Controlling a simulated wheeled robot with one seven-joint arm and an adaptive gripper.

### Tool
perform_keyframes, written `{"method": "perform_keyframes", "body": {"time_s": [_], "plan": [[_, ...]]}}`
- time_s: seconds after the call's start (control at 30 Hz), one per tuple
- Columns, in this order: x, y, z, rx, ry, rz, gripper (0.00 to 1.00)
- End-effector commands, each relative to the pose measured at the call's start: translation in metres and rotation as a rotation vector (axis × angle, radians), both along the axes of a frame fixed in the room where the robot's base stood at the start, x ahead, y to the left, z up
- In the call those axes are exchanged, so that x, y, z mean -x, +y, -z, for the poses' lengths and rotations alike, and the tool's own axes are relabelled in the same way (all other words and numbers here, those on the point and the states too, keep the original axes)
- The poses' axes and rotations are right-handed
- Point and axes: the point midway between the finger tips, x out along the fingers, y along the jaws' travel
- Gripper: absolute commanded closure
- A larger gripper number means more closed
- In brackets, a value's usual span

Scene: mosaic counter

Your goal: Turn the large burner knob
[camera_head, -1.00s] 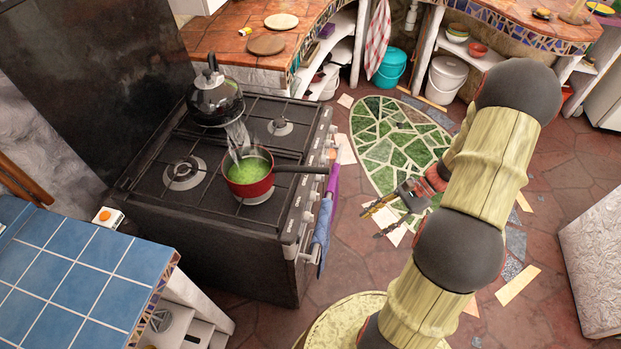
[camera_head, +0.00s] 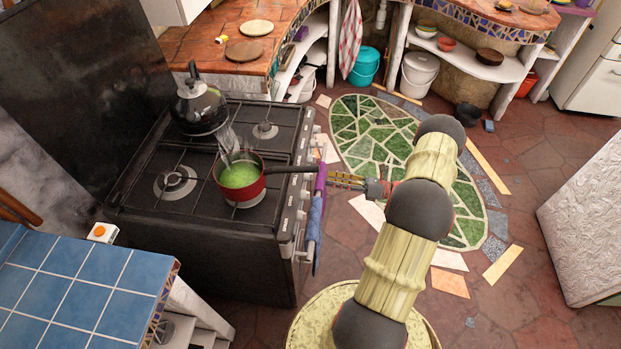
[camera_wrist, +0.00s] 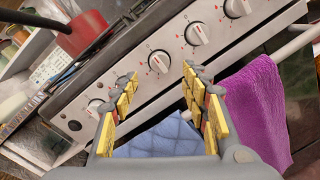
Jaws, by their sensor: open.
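The stove front panel (camera_wrist: 130,60) carries a row of white knobs with red marks. In the wrist view one knob (camera_wrist: 160,62) shows between my fingertips, with other knobs (camera_wrist: 197,33) to its upper right and one (camera_wrist: 95,107) to its lower left. I cannot tell which is the large burner knob. My gripper (camera_wrist: 160,74) is open, with yellow-padded fingers pointing at the panel; I see no clear contact. In the head view my gripper (camera_head: 332,178) is at the stove's front edge, beside the towels; the knobs near it are partly hidden.
A red pot (camera_head: 243,188) with green contents sits on the stove, its dark handle reaching over the front edge. A purple towel (camera_wrist: 252,105) and a blue towel (camera_wrist: 162,138) hang below the panel. A kettle (camera_head: 200,108) stands at the back. The floor at right is open.

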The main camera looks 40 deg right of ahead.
Motion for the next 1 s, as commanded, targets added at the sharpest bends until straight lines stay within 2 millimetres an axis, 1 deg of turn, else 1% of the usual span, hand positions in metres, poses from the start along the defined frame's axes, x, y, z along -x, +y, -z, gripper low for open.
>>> {"method": "perform_keyframes", "body": {"time_s": [0.3,0.5,0.63,0.87,1.0], "plan": [[-0.037,0.028,0.002,0.002,0.000,-0.007,0.54],[-0.055,0.041,0.002,0.002,0.001,-0.005,0.54],[-0.060,0.044,0.001,0.003,0.001,-0.003,0.54],[-0.060,0.044,0.000,0.003,0.001,-0.003,0.54],[-0.060,0.044,0.000,0.003,0.001,-0.003,0.61]]}}
